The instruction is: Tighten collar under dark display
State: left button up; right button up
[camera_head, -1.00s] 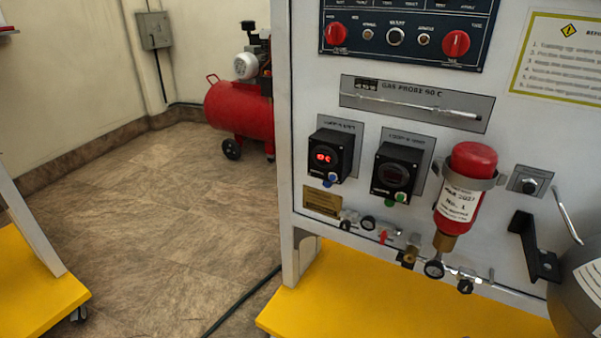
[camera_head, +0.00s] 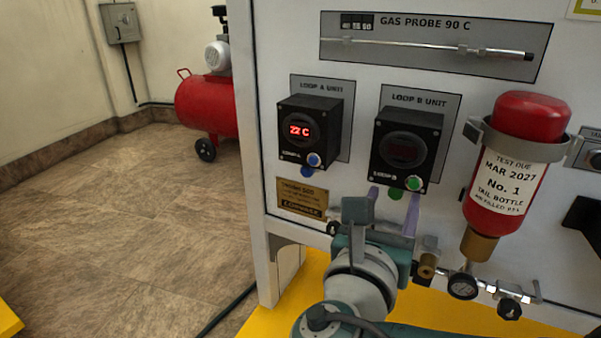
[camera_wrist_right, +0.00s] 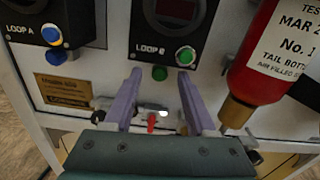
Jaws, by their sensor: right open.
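The Loop B unit (camera_head: 405,150) is a black box with a dark display and a green button. A green collar (camera_head: 396,193) sits just under it, partly hidden by my fingers. It also shows in the right wrist view (camera_wrist_right: 160,73). My right gripper (camera_head: 392,200) has purple fingers pointing at the panel. In the right wrist view (camera_wrist_right: 159,82) the fingers are apart, one to each side of the collar, with nothing gripped. Contact cannot be told. The Loop A unit (camera_head: 310,131) has a lit red display, with a blue collar (camera_head: 307,171) below.
A red bottle (camera_head: 507,150) in a clamp hangs close right of my right gripper, with a gauge (camera_head: 462,286) beneath. A small red valve lever (camera_wrist_right: 151,120) lies below the collar. A yellow base (camera_head: 270,324) runs along the bottom. A red compressor (camera_head: 206,104) stands behind left.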

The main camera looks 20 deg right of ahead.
jog(key=shift+w+d, duration=0.3)
jog(key=shift+d, duration=0.1)
jog(key=shift+c, duration=0.2)
grip_shut()
